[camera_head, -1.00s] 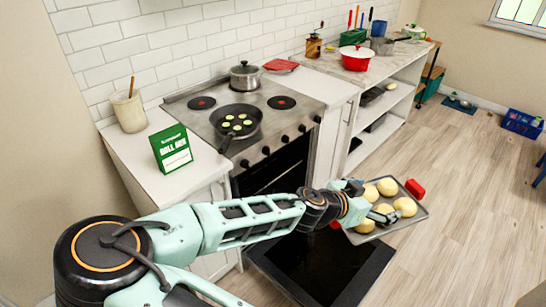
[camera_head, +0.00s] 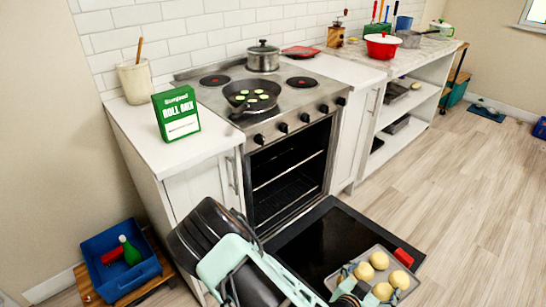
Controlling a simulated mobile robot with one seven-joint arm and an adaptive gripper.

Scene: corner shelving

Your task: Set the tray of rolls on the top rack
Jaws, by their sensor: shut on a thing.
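A grey tray (camera_head: 390,272) holds several round pale rolls (camera_head: 379,260) and has a red piece (camera_head: 403,257) at its far right edge. My gripper (camera_head: 352,284) is at the tray's left side, shut on it. The tray is by the right side of the open oven door (camera_head: 325,240), and appears to be above it. The oven (camera_head: 290,180) stands open, its door folded down. The top rack (camera_head: 287,170) shows inside as thin metal rails across the dark cavity, and looks empty. The lower part of my gripper is cut off by the frame's bottom edge.
A pan (camera_head: 250,96) with green-edged slices and a lidded pot (camera_head: 263,58) stand on the stove. A green box (camera_head: 177,113) stands on the left counter. A blue bin (camera_head: 121,268) with bottles is low at left. Floor right of the oven door is clear.

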